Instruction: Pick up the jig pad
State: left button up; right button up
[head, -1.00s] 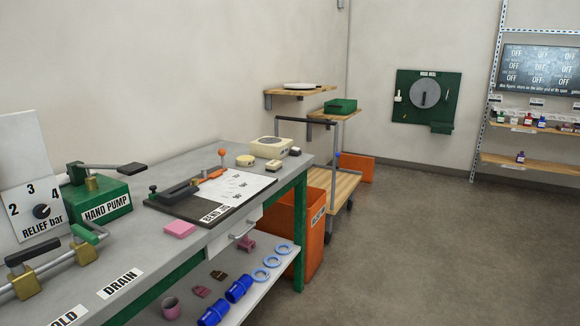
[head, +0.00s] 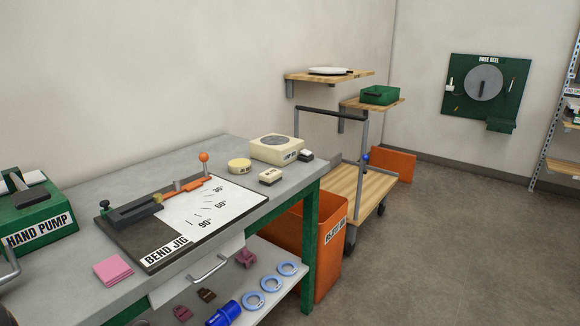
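A flat pink pad (head: 113,270), with no label that I can read, lies on the grey workbench top (head: 75,290) near its front edge. It is just left of the bend jig (head: 150,256), a dark board with a white angle sheet, a dark bar and an orange lever. The pad lies apart from other loose things, and nothing covers it. Neither of my grippers shows in the head view.
The green hand pump (head: 40,218) stands left of the pad. A cream device (head: 277,149) and a round cream tin (head: 239,165) sit at the bench's far end. Below are a drawer handle, blue rings (head: 270,285) and an orange bin (head: 330,262). Floor at right is clear.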

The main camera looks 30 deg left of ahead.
aim_at(268, 178)
jog(key=i, duration=2.8)
jog(key=i+u, duration=0.45)
jog(key=i+l+u, duration=0.15)
jog(key=u, duration=1.75)
